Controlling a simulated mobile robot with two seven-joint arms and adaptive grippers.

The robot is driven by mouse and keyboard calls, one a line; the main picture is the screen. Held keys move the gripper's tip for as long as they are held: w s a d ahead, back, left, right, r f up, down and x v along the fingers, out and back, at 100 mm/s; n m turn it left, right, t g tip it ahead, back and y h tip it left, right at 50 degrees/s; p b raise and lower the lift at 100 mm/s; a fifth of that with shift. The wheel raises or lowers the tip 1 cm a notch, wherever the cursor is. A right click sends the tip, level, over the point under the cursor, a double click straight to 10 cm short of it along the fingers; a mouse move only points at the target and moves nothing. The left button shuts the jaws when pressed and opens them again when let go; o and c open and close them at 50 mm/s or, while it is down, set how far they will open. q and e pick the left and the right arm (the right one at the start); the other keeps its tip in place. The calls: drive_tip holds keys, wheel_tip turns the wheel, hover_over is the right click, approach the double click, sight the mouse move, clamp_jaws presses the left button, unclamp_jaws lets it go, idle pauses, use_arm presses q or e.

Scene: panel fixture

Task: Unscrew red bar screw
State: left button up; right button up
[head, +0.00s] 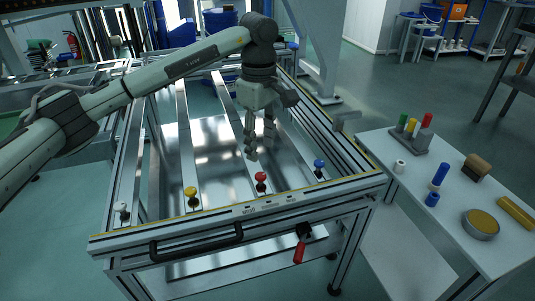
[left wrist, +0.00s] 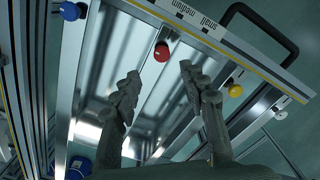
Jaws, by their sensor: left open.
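The red bar screw (head: 261,177) stands at the front end of a silver bar (head: 236,122) on the panel fixture, near its front rail. It also shows in the left wrist view (left wrist: 161,52), its round red head between and just beyond the fingertips. My left gripper (head: 262,145) points down, above and slightly behind the red screw, apart from it. In the left wrist view my left gripper (left wrist: 158,77) has its two fingers spread, with nothing between them. My right gripper is in neither view.
A yellow screw (head: 191,194) and a white one (head: 122,208) stand left of the red, a blue one (head: 319,165) right. The fixture's front has a black handle (head: 196,242) and red-gripped lever (head: 299,252). A side table (head: 412,180) at right holds several parts.

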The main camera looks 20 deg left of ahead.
sight(261, 175)
use_arm(q)
drive_tip(key=f, duration=0.3)
drive_tip(key=shift+s+f, duration=0.3)
drive_tip(key=shift+f, duration=0.1)
wheel_tip(261, 175, down, 3)
drive_tip(key=shift+f+p, duration=0.1)
drive_tip(key=shift+p, duration=0.2)
drive_tip(key=shift+w+f, duration=0.1)
drive_tip(key=shift+f, duration=0.1)
drive_tip(key=c, duration=0.9)
clamp_jaws()
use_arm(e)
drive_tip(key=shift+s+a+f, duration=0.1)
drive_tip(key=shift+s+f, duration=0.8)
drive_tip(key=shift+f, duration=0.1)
